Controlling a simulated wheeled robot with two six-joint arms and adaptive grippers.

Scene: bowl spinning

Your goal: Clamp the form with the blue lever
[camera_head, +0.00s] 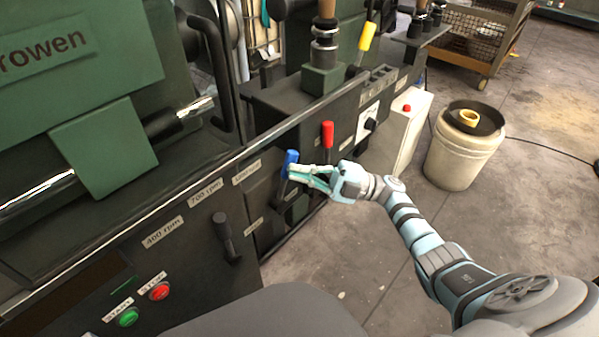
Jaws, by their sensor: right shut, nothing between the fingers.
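The blue lever (290,158) stands on the front of the dark green machine, a little left of the red lever. My right gripper (290,172) is at the blue lever, with its fingers reaching left across or against the handle. Its fingers are shut with nothing between them. Whether they touch the lever is hard to tell. The form to be clamped cannot be made out in this view. My left gripper is not in view.
A red lever (327,135) and a yellow lever (366,38) stand nearby on the machine. A black lever (224,232) and green start button (128,317) are left. A white bucket (459,155) stands on the open floor at right.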

